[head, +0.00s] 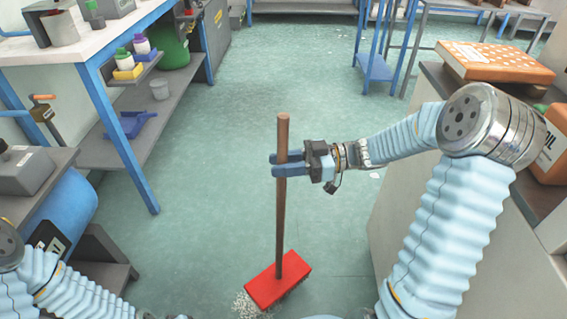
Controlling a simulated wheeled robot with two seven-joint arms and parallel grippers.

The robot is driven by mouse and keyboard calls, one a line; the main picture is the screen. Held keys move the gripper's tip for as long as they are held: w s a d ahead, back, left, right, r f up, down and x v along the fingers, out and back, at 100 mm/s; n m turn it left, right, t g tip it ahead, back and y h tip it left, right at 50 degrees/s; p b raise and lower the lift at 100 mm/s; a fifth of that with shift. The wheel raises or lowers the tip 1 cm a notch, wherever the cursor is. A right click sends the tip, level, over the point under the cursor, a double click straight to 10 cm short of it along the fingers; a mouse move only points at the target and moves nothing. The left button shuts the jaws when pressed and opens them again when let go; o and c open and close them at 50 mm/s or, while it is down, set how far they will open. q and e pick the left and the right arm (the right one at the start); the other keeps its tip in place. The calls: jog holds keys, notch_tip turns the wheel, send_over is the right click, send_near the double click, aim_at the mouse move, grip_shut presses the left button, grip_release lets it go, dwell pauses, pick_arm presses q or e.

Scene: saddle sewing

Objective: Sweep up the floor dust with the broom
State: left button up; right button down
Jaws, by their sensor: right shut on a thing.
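The broom has a brown wooden handle (281,225) and a red head (278,280) with dark bristles. It stands nearly upright on the green floor. My right gripper (280,165) is shut on the upper part of the handle, a little below its top end. A patch of pale, grainy floor dust (244,304) lies beside the left edge of the broom head and partly under it. My left arm shows at the lower left, but its gripper cannot be made out.
A white-topped workbench (30,75) with blue legs and a lower shelf stands at the left, holding bottles and a blue dustpan (130,124). A grey cabinet (405,205) is at the right with an orange box (494,62) on top. The floor (235,90) between is mostly clear.

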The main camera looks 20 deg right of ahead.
aim_at(283, 187)
notch_tip(283, 187, down, 6)
jog(key=b, duration=0.4)
jog(key=shift+f+b, duration=0.4)
jog(key=shift+f, duration=0.4)
dwell(0.9)
